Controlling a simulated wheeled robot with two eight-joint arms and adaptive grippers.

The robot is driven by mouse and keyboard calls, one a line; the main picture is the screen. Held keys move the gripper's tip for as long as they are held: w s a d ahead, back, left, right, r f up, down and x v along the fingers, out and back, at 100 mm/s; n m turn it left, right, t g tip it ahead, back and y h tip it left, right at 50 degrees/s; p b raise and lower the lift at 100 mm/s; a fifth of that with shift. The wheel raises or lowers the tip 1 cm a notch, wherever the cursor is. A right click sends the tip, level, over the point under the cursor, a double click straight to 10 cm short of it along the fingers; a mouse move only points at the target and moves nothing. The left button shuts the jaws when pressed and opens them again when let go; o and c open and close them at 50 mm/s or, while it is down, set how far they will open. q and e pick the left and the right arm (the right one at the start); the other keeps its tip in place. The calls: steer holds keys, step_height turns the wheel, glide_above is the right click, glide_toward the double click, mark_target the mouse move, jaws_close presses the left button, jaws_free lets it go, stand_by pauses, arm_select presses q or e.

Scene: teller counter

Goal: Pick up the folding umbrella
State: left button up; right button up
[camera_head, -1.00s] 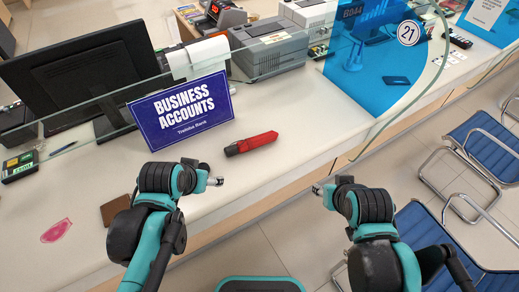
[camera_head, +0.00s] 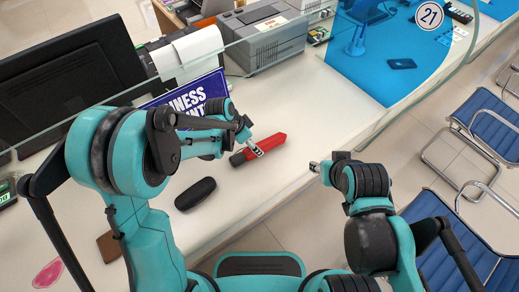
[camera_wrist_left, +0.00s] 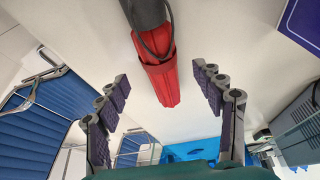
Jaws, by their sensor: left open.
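The red folding umbrella (camera_head: 270,143) with a dark handle end lies on the pale counter in the head view. My left gripper (camera_head: 254,149) is over its handle end and hides part of it. In the left wrist view the umbrella (camera_wrist_left: 165,80) lies lengthwise between the two spread fingers of my left gripper (camera_wrist_left: 162,84), with space on both sides. A dark strap loops over its handle part. My right gripper (camera_head: 314,167) is off the counter's front edge, away from the umbrella; its fingers are too small to judge.
A blue sign (camera_head: 205,92) stands just behind my left arm, partly hidden. A glass screen (camera_head: 290,22) runs above the counter. A black oblong case (camera_head: 195,193) and a brown flat item (camera_head: 109,246) lie nearer. Blue chairs (camera_head: 490,128) stand at right.

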mark_target(276, 140)
arm_select(q)
steer(key=b+x, duration=0.2)
steer(key=x, duration=0.3)
steer(key=shift+w+d+f, duration=0.15)
steer(key=shift+d+f, duration=0.05)
steer(key=shift+f, duration=0.05)
steer(key=shift+r, duration=0.15)
steer(key=shift+c, duration=0.6)
steer(key=c, duration=1.4)
